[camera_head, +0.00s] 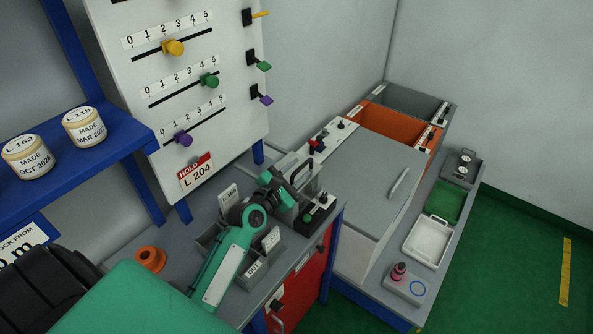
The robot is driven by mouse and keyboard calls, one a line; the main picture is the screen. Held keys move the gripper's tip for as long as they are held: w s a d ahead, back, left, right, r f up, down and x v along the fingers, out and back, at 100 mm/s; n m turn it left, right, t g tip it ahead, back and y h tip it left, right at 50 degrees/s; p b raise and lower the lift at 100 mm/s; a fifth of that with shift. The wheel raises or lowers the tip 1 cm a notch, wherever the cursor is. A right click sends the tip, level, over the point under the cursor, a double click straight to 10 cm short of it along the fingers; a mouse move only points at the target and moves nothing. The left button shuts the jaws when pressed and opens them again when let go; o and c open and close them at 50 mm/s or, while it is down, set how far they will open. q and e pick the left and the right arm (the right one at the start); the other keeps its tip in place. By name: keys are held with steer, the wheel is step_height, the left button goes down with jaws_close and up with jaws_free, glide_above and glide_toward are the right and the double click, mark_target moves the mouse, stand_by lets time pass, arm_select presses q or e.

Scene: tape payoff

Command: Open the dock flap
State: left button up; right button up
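A flat grey lid with a pale bar handle (399,183) covers the nearest box in the row at centre right. This lid (365,170) looks like the dock flap, and it lies shut. My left arm comes in from the lower left over the bench. My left gripper (297,184) is at the bench's right end, left of the lid and apart from its handle. Its fingers are small and blend with a grey frame behind them, so I cannot tell if they are open. My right gripper is not in view.
Behind the lid are an open orange bin (392,125) and an open grey bin (408,101). A control box with buttons (316,213) is close to my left gripper. A slider board (180,75) rises behind.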

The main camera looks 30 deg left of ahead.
arm_select(q)
jaws_close()
steer(key=a, duration=0.2)
steer(key=a+b, duration=0.1)
steer(key=a, duration=0.1)
steer(key=w+a, duration=0.1)
steer(key=a, duration=0.1)
steer(key=shift+a+f, duration=0.1)
steer(key=shift+a, duration=0.35)
steer(key=shift+d, duration=0.1)
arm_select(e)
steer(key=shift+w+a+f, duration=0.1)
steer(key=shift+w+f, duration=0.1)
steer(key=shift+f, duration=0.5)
arm_select(q)
jaws_free()
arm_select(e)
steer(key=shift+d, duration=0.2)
arm_select(q)
steer(key=shift+s, duration=0.1)
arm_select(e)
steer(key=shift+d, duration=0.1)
